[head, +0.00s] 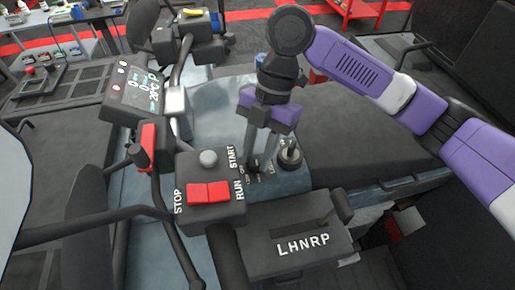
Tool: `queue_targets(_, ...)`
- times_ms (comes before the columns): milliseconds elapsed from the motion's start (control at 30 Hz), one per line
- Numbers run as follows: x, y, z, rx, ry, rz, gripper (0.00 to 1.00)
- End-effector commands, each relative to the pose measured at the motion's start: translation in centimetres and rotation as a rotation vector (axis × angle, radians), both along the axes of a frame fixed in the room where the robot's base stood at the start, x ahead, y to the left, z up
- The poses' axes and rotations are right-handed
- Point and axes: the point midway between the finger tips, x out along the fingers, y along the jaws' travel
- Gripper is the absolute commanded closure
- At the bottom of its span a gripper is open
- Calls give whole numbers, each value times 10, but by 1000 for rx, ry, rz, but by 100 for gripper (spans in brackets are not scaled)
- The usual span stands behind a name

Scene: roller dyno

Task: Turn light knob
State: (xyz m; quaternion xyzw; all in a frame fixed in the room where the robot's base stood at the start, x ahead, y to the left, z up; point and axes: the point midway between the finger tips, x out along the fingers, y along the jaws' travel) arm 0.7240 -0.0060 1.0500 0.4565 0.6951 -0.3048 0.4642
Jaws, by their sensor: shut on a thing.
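My gripper (257,155) is at the middle of the head view, pointing down from my purple arm. Its fingers are shut on the light knob (254,166), a small black knob on the dash panel. White letters mark the panel around the knob, partly hidden by the fingers. The knob's exact turned position cannot be made out.
A black switch box (211,189) with a red rocker and STOP, RUN and START labels is in front left. A shifter plate (300,242) marked LHNRP is in front. A lit display (137,94) stands left.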

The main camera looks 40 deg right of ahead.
Motion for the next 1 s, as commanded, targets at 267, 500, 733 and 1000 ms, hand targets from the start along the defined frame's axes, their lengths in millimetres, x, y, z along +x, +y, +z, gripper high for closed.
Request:
queue_targets(267,0,-1,0,-4,1,0,65)
queue_targets(500,0,-1,0,-2,0,-1,49)
queue_targets(733,1,-2,4,-1,0,-1,49)
queue_targets(1000,8,-16,40,-2,-2,-3,49)
